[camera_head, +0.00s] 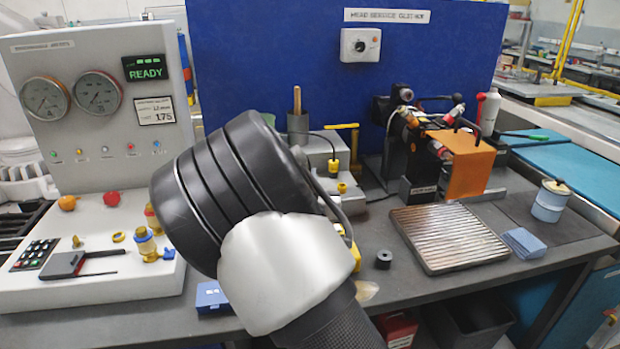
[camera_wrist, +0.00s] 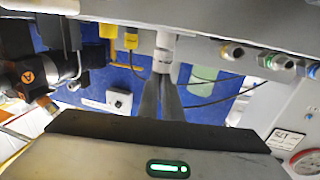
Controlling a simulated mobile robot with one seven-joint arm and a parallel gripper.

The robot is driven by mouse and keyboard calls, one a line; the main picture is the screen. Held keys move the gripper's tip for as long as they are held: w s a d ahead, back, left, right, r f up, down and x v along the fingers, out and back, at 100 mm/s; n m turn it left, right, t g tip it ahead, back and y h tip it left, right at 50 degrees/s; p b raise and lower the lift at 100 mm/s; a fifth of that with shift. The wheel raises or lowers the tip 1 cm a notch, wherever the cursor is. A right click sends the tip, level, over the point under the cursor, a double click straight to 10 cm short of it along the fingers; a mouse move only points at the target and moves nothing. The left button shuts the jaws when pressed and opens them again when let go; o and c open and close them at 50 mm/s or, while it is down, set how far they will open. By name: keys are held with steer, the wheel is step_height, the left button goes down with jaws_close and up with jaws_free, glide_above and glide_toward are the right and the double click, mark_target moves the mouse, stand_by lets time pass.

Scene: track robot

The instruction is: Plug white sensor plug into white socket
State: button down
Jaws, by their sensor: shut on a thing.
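My gripper (camera_wrist: 165,78) shows in the wrist view, with its dark fingers shut on a white plug (camera_wrist: 164,52). The plug stands upright in the picture, its far end close to the edge of a pale housing (camera_wrist: 215,18). I cannot tell whether it touches or enters a socket there; the white socket is not clearly visible. Yellow connectors (camera_wrist: 131,40) sit just left of the plug, and a thin dark cable runs to its right. In the head view my arm hides the gripper and plug; a pale block (camera_head: 318,150) with yellow connectors (camera_head: 333,168) shows behind it.
A gauge panel (camera_head: 95,100) with a READY display stands at the left. A ribbed metal tray (camera_head: 450,238), an orange block (camera_head: 470,165) and a blue-white canister (camera_head: 550,200) are at the right. A small black cylinder (camera_head: 383,259) stands on the bench.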

steer(key=shift+f, duration=0.25)
steer(key=c, duration=1.9)
jaws_free()
steer(key=shift+o, duration=0.2)
steer(key=s+d, duration=0.1)
steer(key=s, duration=1.6)
steer(key=shift+s+d+p, duration=0.2)
steer(key=shift+d+p, duration=0.05)
steer(key=shift+p, duration=0.2)
